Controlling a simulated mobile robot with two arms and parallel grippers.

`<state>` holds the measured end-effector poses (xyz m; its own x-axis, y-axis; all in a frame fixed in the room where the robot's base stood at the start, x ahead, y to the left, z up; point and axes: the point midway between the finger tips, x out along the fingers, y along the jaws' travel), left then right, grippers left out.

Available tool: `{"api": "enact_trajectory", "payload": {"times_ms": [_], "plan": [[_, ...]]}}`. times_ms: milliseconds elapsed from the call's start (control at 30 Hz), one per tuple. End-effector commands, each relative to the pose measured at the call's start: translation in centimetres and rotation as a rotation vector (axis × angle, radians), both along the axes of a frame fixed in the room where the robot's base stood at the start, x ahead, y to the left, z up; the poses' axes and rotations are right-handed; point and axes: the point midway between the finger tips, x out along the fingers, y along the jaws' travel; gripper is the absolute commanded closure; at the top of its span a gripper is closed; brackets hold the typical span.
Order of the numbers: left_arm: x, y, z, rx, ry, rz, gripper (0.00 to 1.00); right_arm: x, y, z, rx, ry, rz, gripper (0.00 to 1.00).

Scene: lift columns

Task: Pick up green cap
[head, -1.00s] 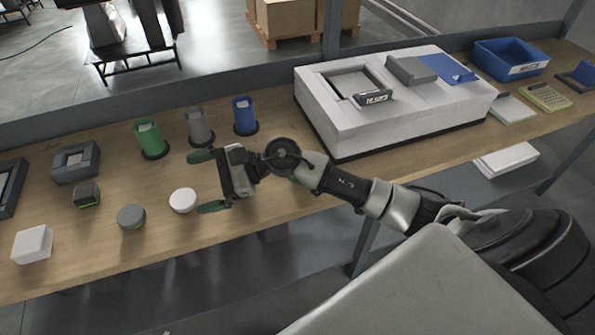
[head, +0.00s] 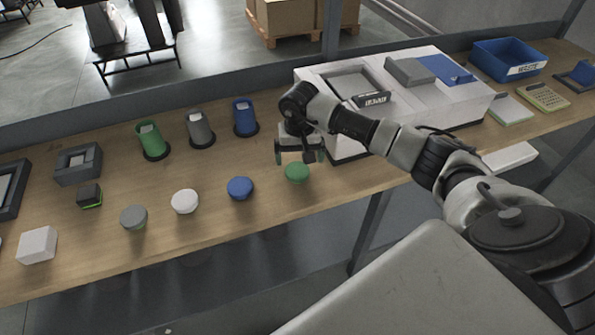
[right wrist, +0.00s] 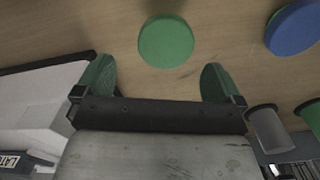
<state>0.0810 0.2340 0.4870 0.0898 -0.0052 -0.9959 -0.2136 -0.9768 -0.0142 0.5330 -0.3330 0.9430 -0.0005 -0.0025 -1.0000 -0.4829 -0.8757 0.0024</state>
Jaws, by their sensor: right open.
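The green cap (head: 297,172) is a round disc on the wooden table, the rightmost in a row of caps in the head view. It also shows in the right wrist view (right wrist: 166,42), just beyond and between the fingers. My right gripper (head: 300,158) is open and empty, close behind the cap in the head view, with its fingers pointing down. Its green-padded fingers (right wrist: 160,82) stand apart in the right wrist view, and the cap is not between their tips. My left gripper is not in view.
A blue cap (head: 240,188), a white cap (head: 185,202) and a grey cap (head: 134,217) lie to the left. Green (head: 153,142), grey (head: 200,128) and blue (head: 245,117) cylinders stand behind. A white machine (head: 456,107) stands to the right. The table's front edge is near.

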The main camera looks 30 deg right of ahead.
Motion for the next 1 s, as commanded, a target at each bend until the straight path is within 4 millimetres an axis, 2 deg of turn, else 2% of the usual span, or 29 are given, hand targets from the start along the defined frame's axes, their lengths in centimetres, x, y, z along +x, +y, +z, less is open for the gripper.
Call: {"api": "enact_trajectory", "payload": {"times_ms": [233, 400, 667, 1000], "plan": [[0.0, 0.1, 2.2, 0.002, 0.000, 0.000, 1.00, -0.4, 1.0, -3.0, 0.005, 0.005, -0.001, 0.02], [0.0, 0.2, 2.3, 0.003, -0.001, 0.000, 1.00, -0.2, 0.8, -4.9, 0.003, 0.002, -0.001, 0.02], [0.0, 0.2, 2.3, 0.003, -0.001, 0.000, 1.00, -0.2, 0.8, -5.2, 0.002, 0.000, 0.000, 0.03], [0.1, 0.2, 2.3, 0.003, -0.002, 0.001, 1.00, -0.2, 0.8, -5.2, 0.002, 0.000, -0.001, 0.55]]}}
